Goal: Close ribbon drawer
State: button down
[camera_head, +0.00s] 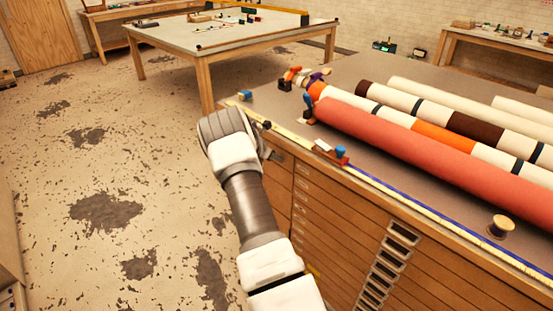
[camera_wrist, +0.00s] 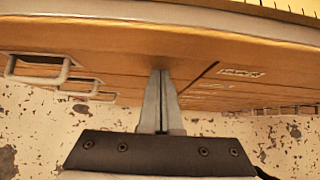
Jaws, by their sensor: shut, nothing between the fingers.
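The wooden cabinet of drawers (camera_head: 345,215) stands under the grey worktop on the right in the head view. Its front has several shallow drawers with metal handles and labels. No drawer plainly sticks out, and I cannot tell which is the ribbon drawer. My gripper (camera_head: 277,154) is at the cabinet's near left top corner, partly hidden by my wrist. In the wrist view my gripper (camera_wrist: 161,72) is shut and empty, its fingertips at a wooden drawer front (camera_wrist: 120,62), touching or almost touching it. Metal handles (camera_wrist: 38,72) lie to the left, and a label (camera_wrist: 242,73) to the right.
Fabric rolls (camera_head: 430,150), a ruler strip (camera_head: 390,190), a spool (camera_head: 499,226) and a small red-and-blue tool (camera_head: 332,152) lie on the worktop. Another table (camera_head: 230,33) stands behind. The stained floor (camera_head: 110,150) on the left is clear.

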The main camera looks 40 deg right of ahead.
jog(key=a+f+v, duration=0.2)
jog(key=v, duration=1.1)
jog(key=s+a+r+m+t+y+p, duration=0.1)
jog(key=s+a+r+m+y, duration=0.1)
jog(key=s+a+r+m, duration=0.55)
jog(key=s+a+r+m+t+y+p, duration=0.1)
jog(key=s+a+r+m+t+y, duration=0.3)
jog(key=a+r, duration=0.75)
jog(key=s+a+r+m+y, duration=0.1)
jog(key=s+a+r+m, duration=0.1)
jog(key=s+a, duration=0.5)
jog(key=s+a+r+m+y+p, duration=0.1)
jog(key=s+a+m, duration=0.4)
jog(key=s, duration=1)
jog(key=shift+a+r+y, duration=0.5)
jog(key=shift+a+r, duration=0.65)
jog(key=shift+a, duration=0.4)
